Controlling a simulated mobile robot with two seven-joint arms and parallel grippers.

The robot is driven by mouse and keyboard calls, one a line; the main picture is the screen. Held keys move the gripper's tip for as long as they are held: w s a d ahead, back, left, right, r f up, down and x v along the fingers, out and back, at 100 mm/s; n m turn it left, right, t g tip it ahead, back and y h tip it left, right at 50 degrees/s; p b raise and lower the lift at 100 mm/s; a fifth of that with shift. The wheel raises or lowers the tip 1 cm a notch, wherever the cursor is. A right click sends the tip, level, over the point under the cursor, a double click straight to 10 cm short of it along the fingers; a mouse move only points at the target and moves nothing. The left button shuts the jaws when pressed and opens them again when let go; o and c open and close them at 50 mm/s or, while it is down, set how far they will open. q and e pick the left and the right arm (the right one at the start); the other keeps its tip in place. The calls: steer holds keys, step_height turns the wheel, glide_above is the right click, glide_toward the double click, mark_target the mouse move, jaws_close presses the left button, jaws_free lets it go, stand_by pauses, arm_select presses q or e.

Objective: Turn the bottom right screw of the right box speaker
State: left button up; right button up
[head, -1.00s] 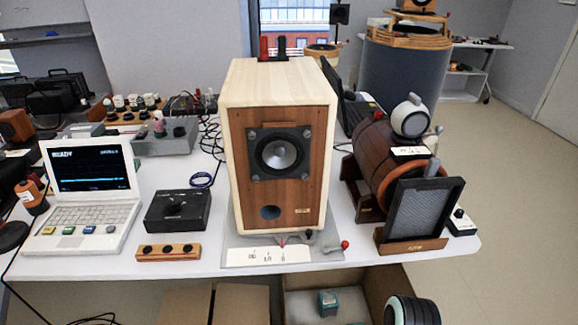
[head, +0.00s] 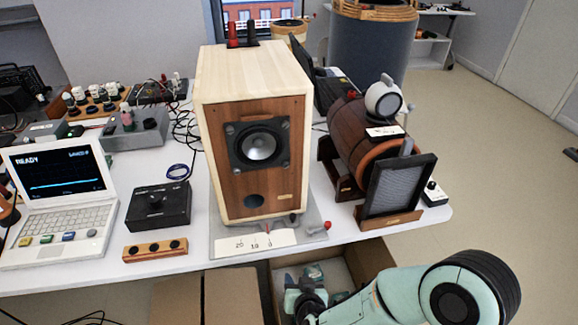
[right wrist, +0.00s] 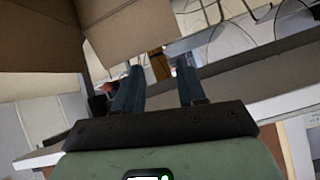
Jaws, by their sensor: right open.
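The box speaker (head: 226,190) stands upright on the table, with a pale wood cabinet and brown front. A dark square driver plate (head: 238,151) has small screws at its corners; the bottom right screw (head: 284,163) is tiny, and its slot cannot be made out. My right gripper (head: 306,299) is low in front of the table, below the speaker and over an open cardboard box. In the right wrist view, its two fingers (right wrist: 158,78) are apart with nothing held between them. My left gripper is not in view.
A grey scale base (head: 312,238) lies under the speaker. A barrel-shaped speaker (head: 352,140) and a dark mesh panel (head: 398,186) stand to its right. A laptop (head: 60,190) and a black box (head: 158,206) are to its left. The table's front edge lies above my right gripper.

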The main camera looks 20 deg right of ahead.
step_height(320, 180, up, 13)
steer(key=t+h+p, duration=0.1)
steer(key=t, duration=0.2)
steer(key=t+p, duration=0.2)
steer(key=t, duration=0.2)
glide_toward(286, 166)
steer(key=s+a, duration=0.2)
steer(key=s, duration=0.3)
steer(key=shift+h, duration=0.5)
steer(key=p+x, duration=0.5)
steer(key=x, duration=0.1)
steer(key=p+x, duration=0.6)
steer(key=x, duration=0.1)
steer(key=shift+s+d+f, duration=0.1)
steer(key=shift+f, duration=0.1)
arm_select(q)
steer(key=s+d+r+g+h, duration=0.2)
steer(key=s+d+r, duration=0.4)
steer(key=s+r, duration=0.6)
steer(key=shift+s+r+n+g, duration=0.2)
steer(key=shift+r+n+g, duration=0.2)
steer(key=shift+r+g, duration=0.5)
arm_select(e)
steer(key=shift+w, duration=0.25)
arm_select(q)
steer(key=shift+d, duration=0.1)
arm_select(e)
jaws_close()
